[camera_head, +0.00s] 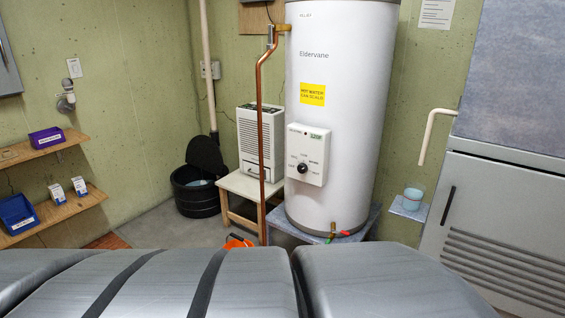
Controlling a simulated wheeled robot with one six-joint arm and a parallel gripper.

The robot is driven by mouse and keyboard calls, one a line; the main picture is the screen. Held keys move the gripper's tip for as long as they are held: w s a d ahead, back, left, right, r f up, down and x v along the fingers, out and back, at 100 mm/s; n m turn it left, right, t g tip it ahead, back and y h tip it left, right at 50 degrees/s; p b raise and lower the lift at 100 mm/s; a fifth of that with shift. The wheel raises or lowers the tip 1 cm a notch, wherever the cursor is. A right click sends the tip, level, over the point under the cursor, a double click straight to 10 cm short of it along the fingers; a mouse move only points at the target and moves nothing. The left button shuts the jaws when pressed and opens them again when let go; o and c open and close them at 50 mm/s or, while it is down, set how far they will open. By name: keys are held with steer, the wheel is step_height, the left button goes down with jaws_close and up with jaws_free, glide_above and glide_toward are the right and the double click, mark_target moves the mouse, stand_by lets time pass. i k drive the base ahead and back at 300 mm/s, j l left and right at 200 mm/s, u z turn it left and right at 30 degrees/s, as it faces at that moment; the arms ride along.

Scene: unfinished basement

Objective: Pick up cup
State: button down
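A small pale teal cup (413,196) stands on a small grey-blue shelf (400,211) at the right, between the water heater and the large grey cabinet. The cup looks upright, and its rim faces up. Nothing touches it apart from the shelf below. A cream pipe bends down above it. My gripper does not show in this view.
A white water heater (341,110) with a copper pipe (260,130) stands left of the cup. A grey furnace cabinet (500,220) is at the right. A dehumidifier (250,146), a black bin (196,192) and wall shelves (60,212) stand further left. Large grey shapes fill the bottom.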

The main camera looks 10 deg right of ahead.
mark_target(413, 194)
steer(key=z, duration=1.3)
steer(key=i+j, duration=0.1)
steer(key=i, duration=0.9)
